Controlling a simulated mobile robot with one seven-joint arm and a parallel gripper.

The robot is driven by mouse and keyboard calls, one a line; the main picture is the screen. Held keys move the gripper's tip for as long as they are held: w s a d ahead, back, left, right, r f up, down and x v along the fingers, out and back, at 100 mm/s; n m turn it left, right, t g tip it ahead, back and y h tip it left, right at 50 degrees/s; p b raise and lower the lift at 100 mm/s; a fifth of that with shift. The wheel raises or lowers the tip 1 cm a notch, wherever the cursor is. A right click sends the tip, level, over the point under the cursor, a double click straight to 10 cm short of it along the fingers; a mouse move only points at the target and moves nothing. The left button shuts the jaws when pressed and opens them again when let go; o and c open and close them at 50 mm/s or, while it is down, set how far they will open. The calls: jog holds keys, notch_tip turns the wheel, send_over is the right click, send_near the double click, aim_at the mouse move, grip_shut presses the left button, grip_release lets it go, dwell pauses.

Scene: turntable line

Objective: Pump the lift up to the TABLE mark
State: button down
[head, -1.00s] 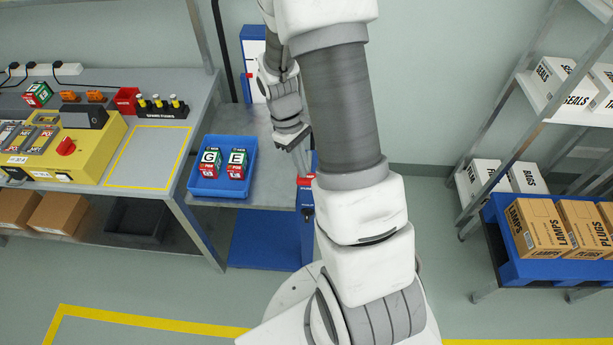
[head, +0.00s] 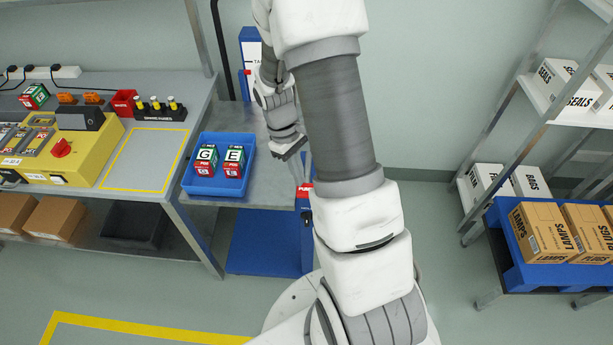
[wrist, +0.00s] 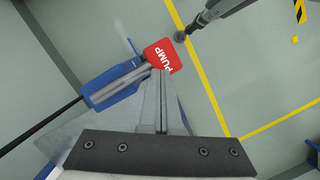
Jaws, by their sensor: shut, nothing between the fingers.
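The lift has a grey platform (head: 228,215) over a blue base (head: 262,240). Behind it stands a blue mast with a white sign (head: 251,55), its lettering partly covered by my arm. The red pump pad (head: 304,190) is at the platform's right side. In the wrist view this pad, marked PUMP (wrist: 162,56), sits at the end of a grey and blue lever. My gripper (wrist: 158,72) is shut and empty, its fingertips at the pad's edge. I cannot tell whether they touch. In the head view my gripper (head: 301,178) points down at the pad.
A blue tray (head: 187,184) with G and E cubes stands on the platform. A workbench (head: 185,165) with a yellow machine (head: 88,150) is close at left. A blue pallet (head: 515,268) with cartons is at right. Floor between pallet and lift looks clear.

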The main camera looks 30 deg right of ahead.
jog(key=shift+w+a+r, duration=0.15)
jog(key=shift+w+a, duration=0.1)
jog(key=shift+w, duration=0.25)
jog(key=shift+w+a+r, duration=0.1)
jog(key=shift+w+a, duration=0.1)
jog(key=shift+w, duration=0.3)
jog(key=v, duration=1.7)
jog(key=shift+r, duration=0.2)
jog(key=shift+p, duration=0.3)
